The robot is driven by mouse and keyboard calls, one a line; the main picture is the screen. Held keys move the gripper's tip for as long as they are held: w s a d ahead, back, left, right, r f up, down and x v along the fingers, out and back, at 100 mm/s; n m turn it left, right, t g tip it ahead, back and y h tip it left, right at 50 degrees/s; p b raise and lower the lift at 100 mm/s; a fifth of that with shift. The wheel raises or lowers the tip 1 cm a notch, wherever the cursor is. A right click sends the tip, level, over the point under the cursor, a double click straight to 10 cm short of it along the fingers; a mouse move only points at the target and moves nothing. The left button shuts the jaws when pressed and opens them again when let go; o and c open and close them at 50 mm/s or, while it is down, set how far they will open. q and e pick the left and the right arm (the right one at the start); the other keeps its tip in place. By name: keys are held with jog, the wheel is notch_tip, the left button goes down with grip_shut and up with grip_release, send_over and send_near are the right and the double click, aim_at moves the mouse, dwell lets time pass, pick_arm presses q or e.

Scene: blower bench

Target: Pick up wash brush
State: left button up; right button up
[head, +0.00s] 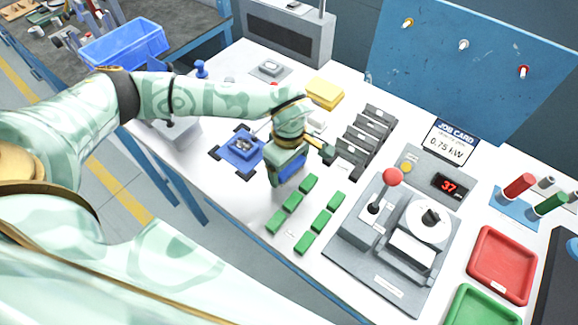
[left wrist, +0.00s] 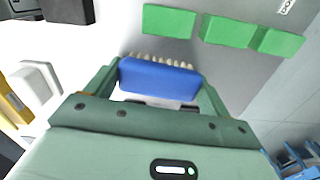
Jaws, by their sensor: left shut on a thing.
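The wash brush is a blue block with pale bristles along one edge; it shows in the left wrist view (left wrist: 158,78) between the two green fingers. In the head view its blue side (head: 291,172) shows at my left gripper (head: 288,165). My left gripper is shut on the brush, over the white bench left of the green blocks. I cannot tell from these frames whether the brush still touches the bench. My right gripper is not in view.
Several green blocks (head: 308,183) lie just right of the gripper. A blue fixture (head: 239,148) is to its left, and dark slotted holders (head: 366,138) and a yellow sponge-like block (head: 325,92) lie beyond. A grey machine with a red knob (head: 393,176) stands right. A red tray (head: 502,264) lies farther right.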

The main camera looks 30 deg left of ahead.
pick_arm(q)
jog(key=r+p, duration=0.1)
jog(key=r, duration=0.3)
jog(key=shift+s+p, duration=0.2)
jog(key=shift+p, duration=0.15)
jog(key=s+r+p, duration=0.1)
jog(key=s+r, duration=0.2)
jog(key=r, duration=0.1)
jog(key=shift+s+d+r+p, duration=0.1)
jog(key=shift+s+r+p, duration=0.2)
jog(key=shift+s+p, duration=0.1)
jog(key=s+r+p, duration=0.1)
jog(key=s+r, duration=0.3)
jog(key=s, duration=0.6)
jog(key=shift+d+r+p, duration=0.2)
jog(key=shift+d+p, duration=0.1)
jog(key=shift+d, duration=0.05)
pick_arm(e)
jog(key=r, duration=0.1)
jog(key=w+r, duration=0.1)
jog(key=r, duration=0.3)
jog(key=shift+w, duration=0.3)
